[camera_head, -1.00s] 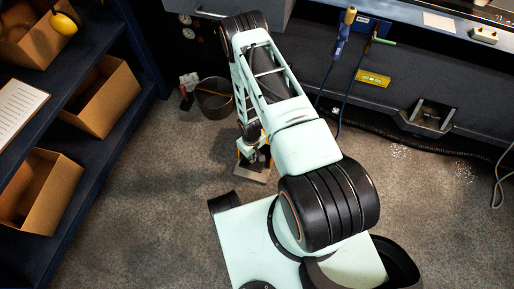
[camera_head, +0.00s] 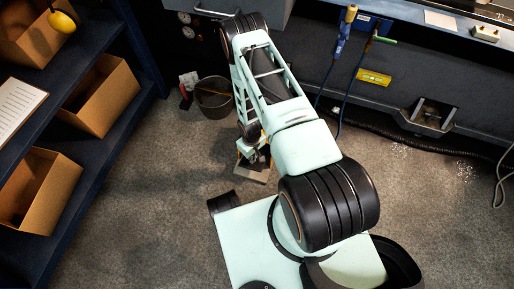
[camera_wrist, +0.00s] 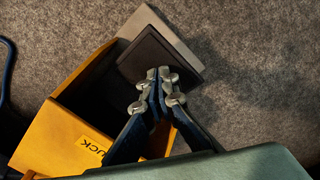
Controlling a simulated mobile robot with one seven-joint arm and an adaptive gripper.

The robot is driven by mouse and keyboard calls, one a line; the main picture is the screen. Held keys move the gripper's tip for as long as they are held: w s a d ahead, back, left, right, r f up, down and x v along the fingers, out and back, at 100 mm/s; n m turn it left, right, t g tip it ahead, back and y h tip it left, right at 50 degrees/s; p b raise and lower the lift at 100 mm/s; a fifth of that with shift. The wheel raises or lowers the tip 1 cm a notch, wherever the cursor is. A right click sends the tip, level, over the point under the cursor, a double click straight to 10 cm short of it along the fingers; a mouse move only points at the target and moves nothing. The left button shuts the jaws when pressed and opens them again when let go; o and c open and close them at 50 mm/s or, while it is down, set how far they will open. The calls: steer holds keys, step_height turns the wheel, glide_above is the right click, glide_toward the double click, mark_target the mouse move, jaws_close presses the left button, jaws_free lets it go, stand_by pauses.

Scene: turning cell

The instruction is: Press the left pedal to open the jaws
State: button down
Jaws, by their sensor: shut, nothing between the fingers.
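A foot pedal shows in the wrist view, with a yellow housing (camera_wrist: 58,138), a dark pedal plate (camera_wrist: 140,58) and a grey base edge (camera_wrist: 172,32). The housing carries a label, partly hidden, that reads "UCK". My gripper (camera_wrist: 160,82) is shut and empty, its fingertips over the near part of the dark plate. I cannot tell whether they touch it. In the head view my gripper (camera_head: 254,158) is low near the floor, and my arm covers most of the pedal. The pedal's base (camera_head: 252,175) shows just below it. I make out no second pedal clearly.
A dark bucket (camera_head: 214,98) stands on the floor left of my arm. Blue shelving (camera_head: 95,150) with cardboard boxes (camera_head: 103,97) fills the left side. The machine front (camera_head: 410,75) runs along the back, with a hose (camera_head: 455,152) at its foot. Floor on the right is mostly clear.

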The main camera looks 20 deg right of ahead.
steer(key=shift+f, duration=1.65)
step_height(320, 180, up, 9)
steer(key=p, duration=0.6)
steer(key=shift+r, duration=0.1)
